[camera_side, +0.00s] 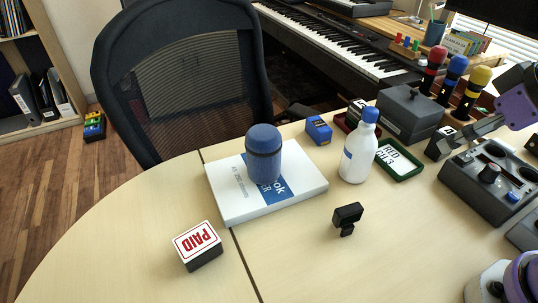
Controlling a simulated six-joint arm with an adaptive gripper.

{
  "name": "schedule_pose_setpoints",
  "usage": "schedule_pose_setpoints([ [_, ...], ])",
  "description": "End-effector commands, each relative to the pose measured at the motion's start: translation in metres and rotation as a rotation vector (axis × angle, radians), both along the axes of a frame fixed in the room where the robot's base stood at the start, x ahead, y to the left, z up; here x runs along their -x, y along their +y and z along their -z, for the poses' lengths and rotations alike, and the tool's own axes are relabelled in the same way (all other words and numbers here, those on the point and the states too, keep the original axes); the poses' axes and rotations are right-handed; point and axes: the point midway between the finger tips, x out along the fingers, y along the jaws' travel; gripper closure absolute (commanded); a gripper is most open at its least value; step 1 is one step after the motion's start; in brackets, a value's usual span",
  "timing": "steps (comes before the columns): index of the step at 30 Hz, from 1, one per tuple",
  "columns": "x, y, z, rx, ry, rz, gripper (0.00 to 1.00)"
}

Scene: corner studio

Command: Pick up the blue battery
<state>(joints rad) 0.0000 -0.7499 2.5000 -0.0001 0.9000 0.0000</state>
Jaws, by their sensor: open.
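The blue battery (318,130) is a small blue block with a dark marking, standing on the table near its back edge, just beyond the white book. Nothing covers it from this side. My gripper (450,140) is at the right, at the end of the arm with the purple joint. It is open, well to the right of the battery, with the white bottle and the green tray between them in the picture. Its fingertips are small and dark here, hard to separate from the things behind.
A white bottle (358,150) with a blue cap stands right of the battery. A blue canister (263,152) stands on the white book (225,203). A green tray (407,174), grey box (408,113) and control panel (478,185) crowd the right. The front table is mostly clear.

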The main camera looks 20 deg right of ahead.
Motion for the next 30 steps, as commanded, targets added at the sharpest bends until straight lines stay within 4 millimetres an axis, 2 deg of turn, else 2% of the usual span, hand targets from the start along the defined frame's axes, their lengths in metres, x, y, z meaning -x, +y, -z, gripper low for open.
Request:
schedule_pose_setpoints([
  [7, -0.001, 0.000, -0.001, 0.001, 0.001, 0.000, 0.16],
  [11, -0.017, -0.002, -0.012, 0.012, 0.017, 0.003, 0.16],
  [14, -0.047, -0.003, -0.026, 0.031, 0.045, 0.012, 0.16],
  [16, -0.075, -0.003, -0.034, 0.048, 0.070, 0.019, 0.16],
  [20, -0.130, 0.004, -0.037, 0.077, 0.118, 0.037, 0.16],
  [24, -0.187, 0.019, -0.021, 0.103, 0.166, 0.052, 0.16],
  [27, -0.219, 0.032, 0.000, 0.116, 0.198, 0.065, 0.16],
  [30, -0.240, 0.044, 0.022, 0.124, 0.222, 0.075, 0.16],
])
